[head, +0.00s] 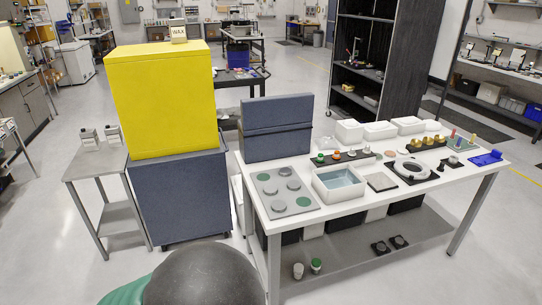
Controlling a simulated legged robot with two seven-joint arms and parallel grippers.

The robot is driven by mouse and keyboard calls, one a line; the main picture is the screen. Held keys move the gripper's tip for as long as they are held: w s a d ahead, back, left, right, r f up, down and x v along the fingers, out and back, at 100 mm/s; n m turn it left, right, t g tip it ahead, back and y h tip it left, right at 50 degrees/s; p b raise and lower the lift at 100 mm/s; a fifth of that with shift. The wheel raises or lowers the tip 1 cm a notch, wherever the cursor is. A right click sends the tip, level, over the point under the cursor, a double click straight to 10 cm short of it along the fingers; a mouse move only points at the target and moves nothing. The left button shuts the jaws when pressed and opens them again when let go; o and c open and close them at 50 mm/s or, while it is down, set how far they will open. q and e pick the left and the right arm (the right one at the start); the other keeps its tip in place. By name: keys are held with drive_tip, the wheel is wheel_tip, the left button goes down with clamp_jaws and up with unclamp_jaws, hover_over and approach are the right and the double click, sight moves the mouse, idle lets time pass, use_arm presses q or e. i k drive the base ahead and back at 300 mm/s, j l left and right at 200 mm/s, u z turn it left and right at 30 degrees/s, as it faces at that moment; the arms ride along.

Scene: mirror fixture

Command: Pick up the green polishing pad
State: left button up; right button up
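Several small round-topped pieces stand in a row on a dark strip (345,158) on the white table (330,214). The leftmost piece is green (319,157). Next to it stand orange and other coloured pieces. A grey plate (290,210) at the table's near left holds several grey discs and shows two flat green circles, one at its upper left (271,187) and one at its lower right (303,202). I cannot tell from this distance which green thing is the polishing pad. Neither of my grippers is in view.
A white tub of bluish liquid (339,196) sits beside the grey plate. A ring-shaped fixture (412,169) and a blue tray (486,158) are farther right. A yellow box (163,105) on a dark cabinet stands left. A dark dome (205,277) fills the bottom foreground.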

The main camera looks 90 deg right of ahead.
sight(320, 159)
drive_tip(key=i+l+z, duration=0.15)
drive_tip(key=z, duration=3.1)
drive_tip(key=u, duration=0.3)
drive_tip(key=i+l+u, duration=0.45)
drive_tip(key=l+u, duration=0.25)
drive_tip(key=i+l+u, duration=0.15)
drive_tip(key=l+u, duration=0.2)
drive_tip(key=i+l, duration=0.1)
drive_tip(key=l, duration=0.35)
drive_tip(key=i+l, duration=0.15)
drive_tip(key=l, duration=0.3)
drive_tip(key=i+l+u, duration=0.1)
drive_tip(key=l, duration=0.4)
drive_tip(key=i+l, duration=0.1)
drive_tip(key=l, duration=0.35)
drive_tip(key=i+l, duration=0.1)
drive_tip(key=l, duration=0.35)
drive_tip(key=i+u, duration=0.05)
